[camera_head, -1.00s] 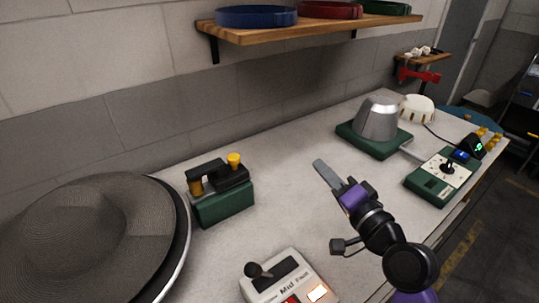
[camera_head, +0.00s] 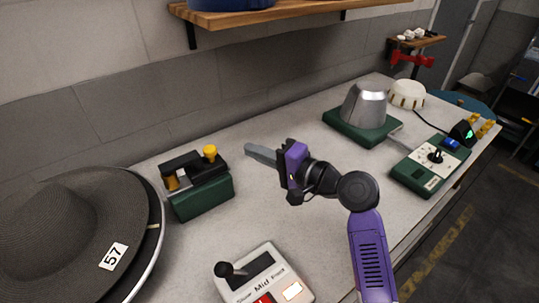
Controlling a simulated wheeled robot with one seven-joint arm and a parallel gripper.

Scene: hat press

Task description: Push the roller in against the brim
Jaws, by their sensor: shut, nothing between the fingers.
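The roller unit (camera_head: 203,191) is a green block with a black top, a brass-coloured roller at its left end and a yellow knob (camera_head: 210,151) on top. It stands on the table just right of the hat. The dark grey hat (camera_head: 55,225) lies on a round turntable at the left, its wide brim (camera_head: 140,210) close to the roller; I cannot tell whether they touch. A white tag reading 57 is on the brim. My gripper (camera_head: 250,151) is shut and empty, its fingers pointing left, to the right of the yellow knob and apart from it.
A control box (camera_head: 262,277) with a lever and lit buttons stands at the front. A metal block on a green base (camera_head: 362,112) and a green joystick box (camera_head: 430,168) stand at the right. A wooden shelf (camera_head: 275,17) hangs above. The table's middle is clear.

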